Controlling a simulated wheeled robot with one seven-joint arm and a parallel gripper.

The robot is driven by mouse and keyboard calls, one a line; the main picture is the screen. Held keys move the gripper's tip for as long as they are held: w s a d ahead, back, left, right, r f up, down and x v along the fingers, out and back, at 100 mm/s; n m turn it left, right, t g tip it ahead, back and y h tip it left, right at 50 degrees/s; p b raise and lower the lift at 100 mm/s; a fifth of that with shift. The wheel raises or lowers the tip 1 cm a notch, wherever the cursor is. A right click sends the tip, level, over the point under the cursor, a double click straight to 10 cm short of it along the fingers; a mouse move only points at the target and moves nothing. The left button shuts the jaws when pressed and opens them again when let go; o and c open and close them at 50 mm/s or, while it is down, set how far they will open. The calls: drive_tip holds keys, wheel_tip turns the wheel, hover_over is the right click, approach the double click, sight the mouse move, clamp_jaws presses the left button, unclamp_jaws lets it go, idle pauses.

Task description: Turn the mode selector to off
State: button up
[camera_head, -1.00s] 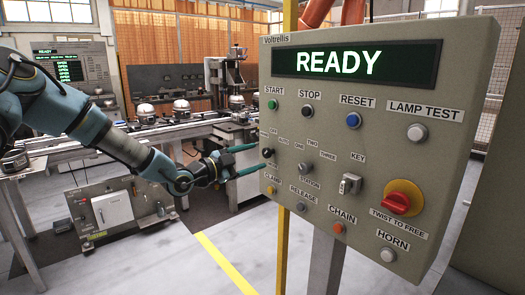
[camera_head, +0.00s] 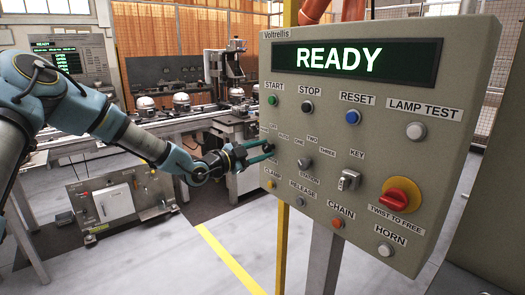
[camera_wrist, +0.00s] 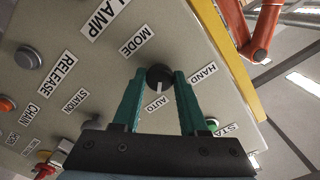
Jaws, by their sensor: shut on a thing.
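The mode selector (camera_wrist: 159,76) is a round black knob on the grey control panel (camera_head: 450,120), at the panel's left side under the start button. My gripper (camera_head: 268,151) reaches it from the left in the head view. In the wrist view my gripper's (camera_wrist: 159,75) two teal fingers stand on either side of the knob, shut on it. HAND, AUTO and MODE labels are readable around it there. A small light mark shows on the knob's AUTO side. The fingers hide part of the knob and its surroundings, and I see no OFF label in the wrist view.
The display (camera_head: 350,60) reads READY. Close by on the panel are the green start button (camera_head: 272,100), the station selector (camera_head: 304,163) and the clamp button (camera_head: 271,184). A key switch (camera_head: 349,180) and red twist-to-free knob (camera_head: 394,200) sit farther right. A yellow post (camera_head: 282,240) stands behind.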

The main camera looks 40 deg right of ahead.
clamp_jaws()
drive_tip(key=shift+f, duration=0.1)
drive_tip(key=n+b, duration=0.2)
drive_tip(key=n, duration=0.6)
drive_tip(key=shift+n+b, duration=0.3)
drive_tip(key=shift+b, duration=0.05)
idle(0.5)
drive_tip(key=o, duration=0.7)
unclamp_jaws()
drive_tip(key=shift+c, duration=0.2)
drive_tip(key=shift+a, duration=0.1)
drive_tip(key=a+b, duration=0.3)
drive_tip(key=a, duration=0.7)
drive_tip(key=shift+w+a, duration=0.25)
drive_tip(key=shift+a, duration=0.05)
